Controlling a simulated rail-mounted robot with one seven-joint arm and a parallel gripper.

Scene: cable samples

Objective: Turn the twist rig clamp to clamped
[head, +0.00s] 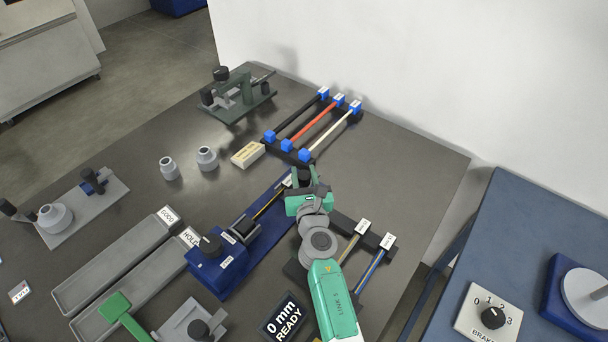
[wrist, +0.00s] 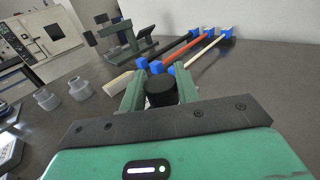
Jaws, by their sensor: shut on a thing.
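A long blue rig (head: 262,222) lies across the middle of the table, with a dark cable (head: 268,204) along it and a black knob (head: 210,243) on its near end. My gripper (head: 302,180) is over the far end of this rig. In the wrist view its two green fingers (wrist: 160,92) are shut on a black round knob (wrist: 161,84), one finger on each side. The knob is upright between them. What lies below the knob is hidden by my gripper, so its clamp setting cannot be read.
A rack of cables with blue ends (head: 312,128) stands beyond my gripper, with a cream block (head: 248,154) to its left. Another cable rack (head: 352,254) lies right of my arm. A display (head: 284,317) reads "0 mm READY". Grey trays (head: 125,262) lie left.

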